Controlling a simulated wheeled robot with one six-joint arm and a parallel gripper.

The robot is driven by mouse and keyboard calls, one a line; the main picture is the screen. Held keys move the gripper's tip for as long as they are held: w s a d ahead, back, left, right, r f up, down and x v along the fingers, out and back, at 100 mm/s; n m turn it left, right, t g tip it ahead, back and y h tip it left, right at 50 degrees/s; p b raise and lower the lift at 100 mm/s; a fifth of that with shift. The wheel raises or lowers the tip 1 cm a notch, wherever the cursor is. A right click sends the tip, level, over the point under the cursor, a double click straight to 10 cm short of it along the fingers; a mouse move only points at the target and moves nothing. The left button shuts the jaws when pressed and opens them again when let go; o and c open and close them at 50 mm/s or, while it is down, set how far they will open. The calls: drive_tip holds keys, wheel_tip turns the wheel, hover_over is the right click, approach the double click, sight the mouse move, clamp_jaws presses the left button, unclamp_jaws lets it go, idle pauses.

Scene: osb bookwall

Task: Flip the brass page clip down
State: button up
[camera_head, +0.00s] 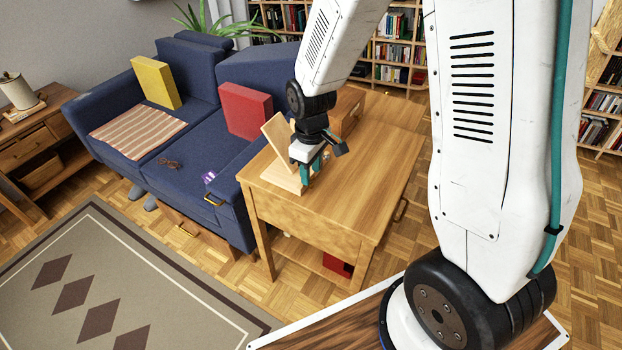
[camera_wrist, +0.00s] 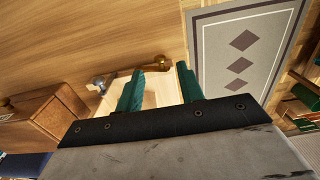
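A light wooden book stand (camera_head: 276,132) with a tilted back panel and a flat base stands on the wooden side table (camera_head: 340,195). My gripper (camera_head: 308,178) is over the stand's base, pointing down, in front of the panel. In the wrist view my gripper (camera_wrist: 160,68) has its two teal fingers spread apart, with pale wood of the stand (camera_wrist: 160,92) showing between them. A small brass piece with a rounded end, seemingly the page clip (camera_wrist: 152,64), lies close to the fingertips. Whether a finger touches it I cannot tell. The clip is hidden in the head view.
A wooden box (camera_head: 347,108) stands behind the stand on the table; it also shows in the wrist view (camera_wrist: 48,115). A silvery metal piece (camera_wrist: 98,83) is left of the fingers. The blue sofa (camera_head: 190,125) adjoins the table. The tabletop's front and right are clear.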

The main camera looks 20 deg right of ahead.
drive_tip(key=shift+f, duration=1.9)
clamp_jaws()
drive_tip(key=shift+s, duration=0.1)
